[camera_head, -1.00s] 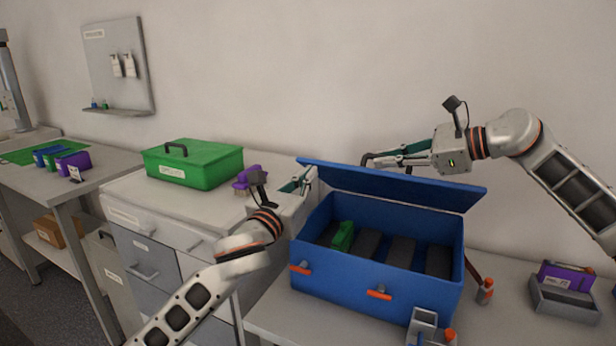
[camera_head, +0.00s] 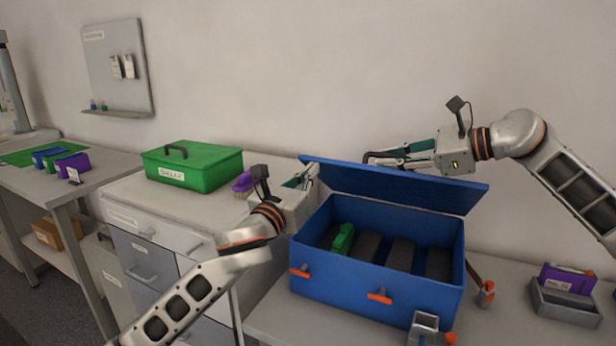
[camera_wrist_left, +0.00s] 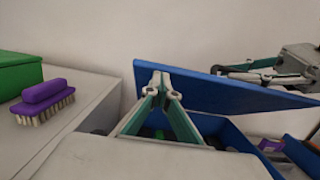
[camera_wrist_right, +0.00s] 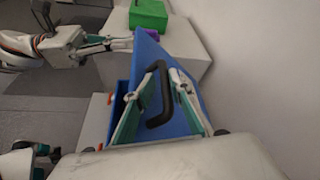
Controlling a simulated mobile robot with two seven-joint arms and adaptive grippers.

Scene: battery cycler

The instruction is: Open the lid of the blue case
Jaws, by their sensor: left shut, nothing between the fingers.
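The blue case (camera_head: 340,278) stands on the right-hand bench with its lid (camera_head: 392,188) raised and leaning. Dark slots and a green block (camera_head: 343,238) show inside. My left gripper (camera_head: 311,172) is shut and empty by the lid's left end; its fingertips (camera_wrist_left: 163,80) overlap the lid in the left wrist view, and I cannot tell whether they touch it. My right gripper (camera_head: 368,160) is behind the lid. In the right wrist view its fingers (camera_wrist_right: 152,85) are spread on either side of the lid's black handle (camera_wrist_right: 158,95).
A green box (camera_head: 200,170) and a purple brush (camera_head: 242,183) stand on the cabinet to the left. The wall is close behind.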

